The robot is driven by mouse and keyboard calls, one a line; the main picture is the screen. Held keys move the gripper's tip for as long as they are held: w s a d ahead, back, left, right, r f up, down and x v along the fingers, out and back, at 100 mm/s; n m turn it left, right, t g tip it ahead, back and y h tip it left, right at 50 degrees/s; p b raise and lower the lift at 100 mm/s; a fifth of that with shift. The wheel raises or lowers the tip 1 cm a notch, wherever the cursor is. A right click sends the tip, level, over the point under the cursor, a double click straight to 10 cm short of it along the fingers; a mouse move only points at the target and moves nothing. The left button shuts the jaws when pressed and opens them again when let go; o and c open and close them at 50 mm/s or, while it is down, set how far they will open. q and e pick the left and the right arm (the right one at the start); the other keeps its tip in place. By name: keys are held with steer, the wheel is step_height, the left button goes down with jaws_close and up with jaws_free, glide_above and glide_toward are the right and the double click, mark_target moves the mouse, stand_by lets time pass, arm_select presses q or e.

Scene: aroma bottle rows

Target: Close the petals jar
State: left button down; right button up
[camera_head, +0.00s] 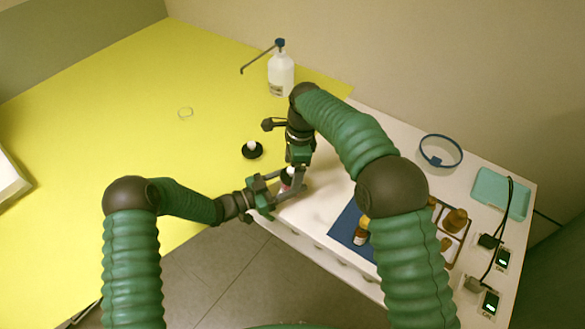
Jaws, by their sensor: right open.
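A small jar (286,184) with reddish contents stands near the seam between the yellow table and the white worktop, mostly hidden by my grippers. A dark piece with a white top shows above it; whether it is seated on the jar I cannot tell. My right gripper (293,171) is open and points down over this dark piece. My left gripper (280,188) reaches in from the left with its fingers at the jar; whether they press on it is too small to tell. A black round piece with a white knob (252,149) sits on the yellow table, left of my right gripper.
Right are a blue ring (441,151), a teal tray (500,193), brown bottles (455,220) and cabled devices (502,258). The yellow table's left is mostly clear.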

arm_select(q)
steer(key=shift+c, duration=2.1)
jaws_free()
arm_select(e)
step_height(320, 180, up, 12)
steer(key=d, duration=0.1)
steer(key=shift+w+d, duration=0.15)
steer(key=shift+f, duration=0.1)
arm_select(q)
steer(key=v, duration=1.7)
steer(key=shift+d+f, duration=0.1)
